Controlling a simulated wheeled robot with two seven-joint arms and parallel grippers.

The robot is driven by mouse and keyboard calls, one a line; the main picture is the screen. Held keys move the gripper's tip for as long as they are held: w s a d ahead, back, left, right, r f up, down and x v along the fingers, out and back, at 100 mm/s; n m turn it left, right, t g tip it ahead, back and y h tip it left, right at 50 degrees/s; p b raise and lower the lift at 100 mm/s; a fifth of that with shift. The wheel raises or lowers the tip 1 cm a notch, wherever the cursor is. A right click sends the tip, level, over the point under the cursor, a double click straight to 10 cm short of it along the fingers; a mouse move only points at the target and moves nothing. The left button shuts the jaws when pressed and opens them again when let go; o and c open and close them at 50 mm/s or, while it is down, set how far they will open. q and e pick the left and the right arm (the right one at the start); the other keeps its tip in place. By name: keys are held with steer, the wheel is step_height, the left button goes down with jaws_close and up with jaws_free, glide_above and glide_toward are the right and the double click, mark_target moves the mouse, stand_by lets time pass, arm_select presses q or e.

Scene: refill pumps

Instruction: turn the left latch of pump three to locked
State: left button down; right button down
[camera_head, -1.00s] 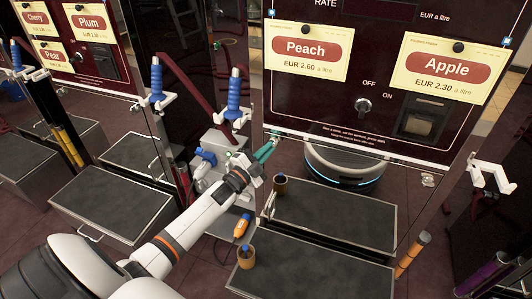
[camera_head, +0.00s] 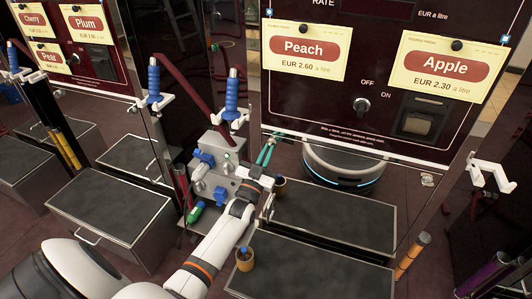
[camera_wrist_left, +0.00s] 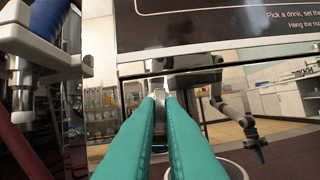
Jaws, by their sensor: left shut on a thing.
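The peach and apple pump has a dark front panel (camera_head: 380,60) with a bright lower edge. My left gripper (camera_head: 267,152) has its teal fingers reaching up to the left end of that edge, where the left latch sits. The fingers are shut on the latch, which they mostly cover. In the left wrist view the fingers (camera_wrist_left: 158,115) close around a small grey metal piece under the panel edge. Whether the latch is turned cannot be told. The right latch (camera_head: 428,180) shows at the other end of the edge. My right gripper is not in view.
A grey block with blue handles (camera_head: 207,160) stands left of my wrist. Blue nozzles (camera_head: 232,95) hang beside the panel. Drip trays (camera_head: 345,215) lie below, with a small brown cup (camera_head: 245,259) near my forearm. A round base with a glowing ring (camera_head: 345,165) shows under the panel.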

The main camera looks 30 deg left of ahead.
arm_select(q)
steer(key=shift+n+y, duration=0.8)
steer(key=shift+n, duration=0.5)
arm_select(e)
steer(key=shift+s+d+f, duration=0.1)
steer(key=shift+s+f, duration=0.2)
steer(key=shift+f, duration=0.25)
arm_select(q)
steer(key=shift+r, duration=0.1)
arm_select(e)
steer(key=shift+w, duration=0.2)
arm_select(q)
steer(key=c, duration=1.5)
jaws_free()
steer(key=shift+c, duration=0.2)
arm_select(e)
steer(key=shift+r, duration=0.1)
arm_select(q)
steer(key=shift+d, duration=0.1)
